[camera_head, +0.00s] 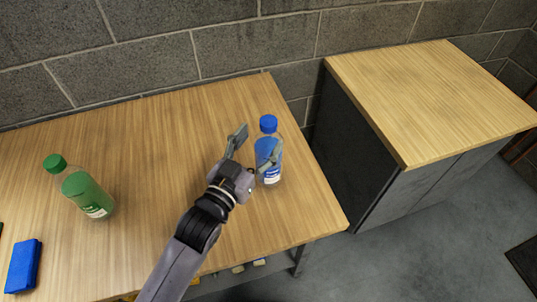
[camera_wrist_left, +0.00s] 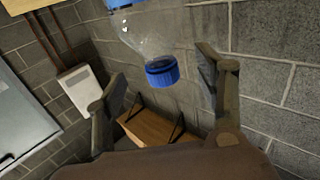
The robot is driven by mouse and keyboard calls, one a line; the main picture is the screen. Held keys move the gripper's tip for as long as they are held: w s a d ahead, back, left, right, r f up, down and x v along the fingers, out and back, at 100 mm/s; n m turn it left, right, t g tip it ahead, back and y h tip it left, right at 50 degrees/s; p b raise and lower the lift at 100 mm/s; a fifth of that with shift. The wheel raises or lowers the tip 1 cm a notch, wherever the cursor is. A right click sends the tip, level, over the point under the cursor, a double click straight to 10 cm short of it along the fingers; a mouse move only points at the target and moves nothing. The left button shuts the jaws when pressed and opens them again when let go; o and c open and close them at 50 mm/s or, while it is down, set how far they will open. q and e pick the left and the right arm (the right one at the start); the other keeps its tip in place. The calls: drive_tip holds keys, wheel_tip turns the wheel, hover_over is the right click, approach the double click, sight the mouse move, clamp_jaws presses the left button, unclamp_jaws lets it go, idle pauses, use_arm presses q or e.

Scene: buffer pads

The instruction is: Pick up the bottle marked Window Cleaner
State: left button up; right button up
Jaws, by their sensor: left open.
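A clear bottle (camera_head: 267,148) with a blue cap and blue contents stands upright near the right edge of the wooden table. It carries a small white label too small to read. A green bottle (camera_head: 88,194) with a green cap stands at the table's left; its label is also unreadable. My left gripper (camera_head: 254,148) is open beside the blue bottle, with one finger overlapping it and the other to its left. In the left wrist view, the blue-capped bottle (camera_wrist_left: 162,71) appears cap-down in the picture, between the open fingers. I cannot tell whether they touch it. My right gripper is not in view.
The wooden table (camera_head: 150,130) stands against a grey block wall. A blue box-like object (camera_head: 23,266) lies at its lower left. A wood-topped dark cabinet (camera_head: 430,95) stands to the right across a gap, its top empty. The table's middle is mostly clear.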

sight(265, 133)
use_arm(q)
drive_tip(key=p+x, duration=0.1)
drive_tip(key=x, duration=0.4)
drive_tip(key=shift+c, duration=0.3)
clamp_jaws()
idle(0.5)
